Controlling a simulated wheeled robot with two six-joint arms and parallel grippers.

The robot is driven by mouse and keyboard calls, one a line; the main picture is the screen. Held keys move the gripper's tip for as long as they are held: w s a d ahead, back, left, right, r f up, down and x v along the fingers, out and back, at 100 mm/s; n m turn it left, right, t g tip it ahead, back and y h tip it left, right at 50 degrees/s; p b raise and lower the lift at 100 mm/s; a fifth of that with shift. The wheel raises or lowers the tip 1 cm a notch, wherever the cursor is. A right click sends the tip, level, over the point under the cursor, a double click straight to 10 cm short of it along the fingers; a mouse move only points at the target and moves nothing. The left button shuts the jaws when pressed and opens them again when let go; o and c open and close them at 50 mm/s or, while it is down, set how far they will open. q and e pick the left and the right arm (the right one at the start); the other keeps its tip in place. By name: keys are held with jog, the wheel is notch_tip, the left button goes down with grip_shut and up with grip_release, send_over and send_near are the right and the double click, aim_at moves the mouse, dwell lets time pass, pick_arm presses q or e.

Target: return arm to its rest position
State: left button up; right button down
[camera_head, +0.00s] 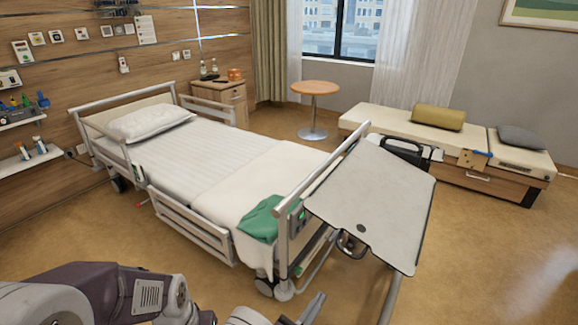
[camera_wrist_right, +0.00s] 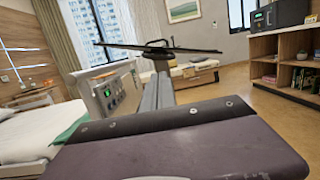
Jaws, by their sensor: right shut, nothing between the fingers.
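My right gripper (camera_head: 314,304) shows at the bottom edge of the head view, in front of the foot end of the bed, mostly cut off by the frame. It is shut and empty. In the right wrist view its grey fingers (camera_wrist_right: 157,92) lie together beyond the dark purple housing and point toward the overbed table. A purple and grey arm link of mine (camera_head: 110,292) fills the lower left of the head view. My left gripper cannot be seen.
The bed (camera_head: 190,150) with a green cloth (camera_head: 262,220) stands ahead. The overbed table (camera_head: 385,195), its grey top bare, stands at the bed's foot, close beyond my right gripper. A bench (camera_head: 380,122) is farther right. The floor at right is clear.

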jog(key=w+d+r+m+g+h, duration=0.2)
jog(key=d+r+m+g+h, duration=0.3)
jog(key=d+r+m+g, duration=0.5)
jog(key=s+d+r+m+g+y, duration=0.2)
jog(key=s+d+m+g+y, duration=0.1)
jog(key=s+d+m+g, duration=0.65)
jog(key=s+f+m+y, duration=0.4)
jog(key=s+f+y, duration=0.1)
jog(key=s+y, duration=0.4)
jog(key=w+a+f+m+t+y, duration=0.2)
jog(key=w+a+t+y, duration=0.1)
jog(key=a, duration=0.3)
jog(key=w+a+f+m+t+y, duration=0.2)
jog(key=w+a+m+t+y, duration=0.1)
jog(key=a, duration=0.3)
notch_tip(320, 180, up, 16)
jog(key=p, duration=1.6)
jog(key=shift+g, duration=0.35)
